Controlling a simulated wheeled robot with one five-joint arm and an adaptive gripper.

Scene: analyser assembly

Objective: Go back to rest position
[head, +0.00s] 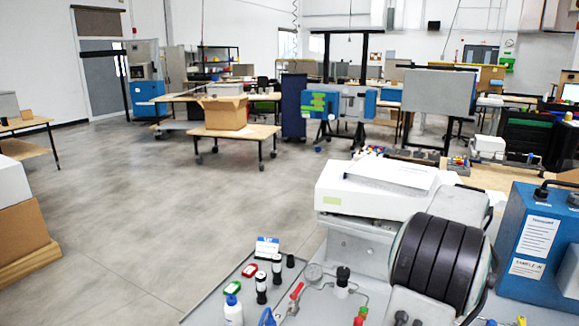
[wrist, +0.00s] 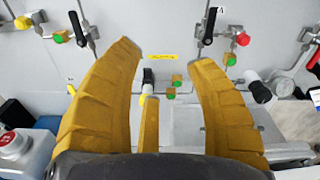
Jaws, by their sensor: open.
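My gripper (wrist: 165,52) shows in the wrist view with its yellow ridged fingers spread wide. It is open and nothing is between the fingers. Behind it is a light grey panel (wrist: 165,22) with black-handled valves (wrist: 211,25) and small red, green and yellow fittings (wrist: 172,88). I cannot tell from this view how far the fingertips are from the panel. No yellow finger shows in the head view.
A blue box (head: 538,237) with labels stands at the right. Open grey floor (head: 130,210) lies to the left. A cardboard box (head: 225,113) rests on a wheeled table farther back. In the wrist view, a red-topped grey part (wrist: 15,147) is at lower left.

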